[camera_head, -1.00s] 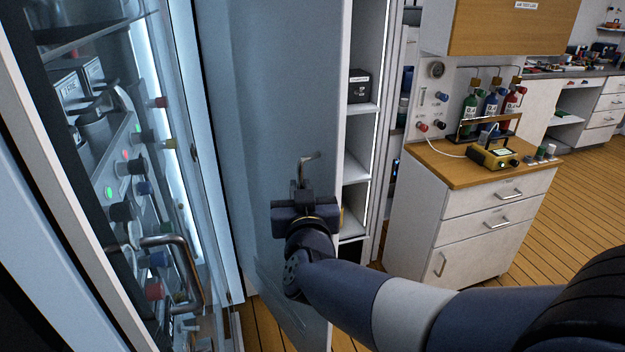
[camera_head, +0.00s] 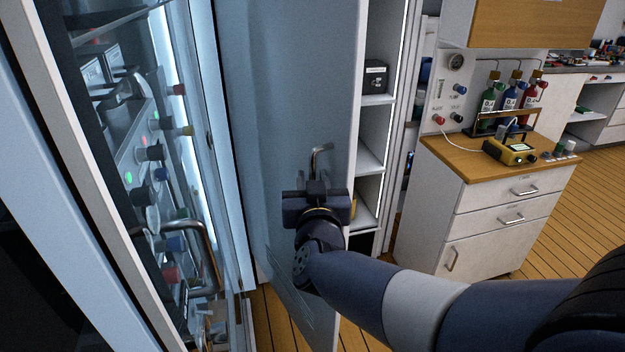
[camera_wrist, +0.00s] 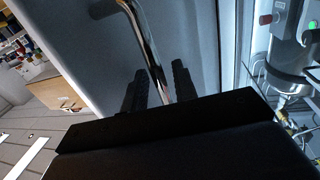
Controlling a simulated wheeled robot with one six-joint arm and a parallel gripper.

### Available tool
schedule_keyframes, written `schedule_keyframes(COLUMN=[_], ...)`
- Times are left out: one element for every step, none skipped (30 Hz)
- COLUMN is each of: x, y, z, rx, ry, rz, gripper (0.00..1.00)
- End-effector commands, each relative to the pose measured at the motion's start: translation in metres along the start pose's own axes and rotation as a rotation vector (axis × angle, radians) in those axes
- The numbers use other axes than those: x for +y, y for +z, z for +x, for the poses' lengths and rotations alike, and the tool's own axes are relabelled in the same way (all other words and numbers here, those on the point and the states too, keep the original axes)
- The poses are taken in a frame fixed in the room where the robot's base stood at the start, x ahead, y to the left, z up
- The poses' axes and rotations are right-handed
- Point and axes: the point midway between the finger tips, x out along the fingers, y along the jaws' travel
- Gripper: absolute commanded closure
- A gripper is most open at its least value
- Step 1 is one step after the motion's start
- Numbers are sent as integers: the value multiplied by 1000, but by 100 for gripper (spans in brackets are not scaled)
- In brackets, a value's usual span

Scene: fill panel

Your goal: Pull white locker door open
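The white locker door (camera_head: 278,105) stands open, with the shelved inside of the locker (camera_head: 378,130) showing past its right edge. Its bent metal handle (camera_head: 318,158) sticks up above my gripper (camera_head: 317,190). In the wrist view the handle (camera_wrist: 148,50) runs down between the two dark fingers of my gripper (camera_wrist: 158,85), one on each side and close to it. The lower part of the handle is hidden behind the gripper body.
A glass-fronted cabinet with lit equipment and a metal handle (camera_head: 207,255) stands close on the left. A small black box (camera_head: 376,78) sits on a locker shelf. A wood-topped drawer cabinet (camera_head: 500,205) stands at the right. Wooden floor (camera_head: 550,240) is clear beyond it.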

Motion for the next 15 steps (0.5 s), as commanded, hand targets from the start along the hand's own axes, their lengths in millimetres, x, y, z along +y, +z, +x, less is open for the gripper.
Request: schedule_keyframes(x=[0,-1,-1,-1,-1,-1,-2,-1,-2,-1,-2,-2,-2,-1,-1], y=[0,-1,-1,-1,-1,-1,-2,-2,-2,-2,-2,-2,-2,-2,-2], z=[-3,-6,-11,-16,-20,-28,-33,-40,-48,-54,-60,-68,-74,-79,-85], rx=[1,1,2,2,2,2,2,3,2,2,3,3,2,2,2], ry=[-1,-2,-3,-3,-3,-4,-5,-5,-6,-6,-6,-6,-7,-6,-6], rz=[0,0,0,1,2,1,1,2,2,1,2,1,2,1,1], gripper=[72,72,72,72,72,72,72,72,72,72,72,72,72,72,72])
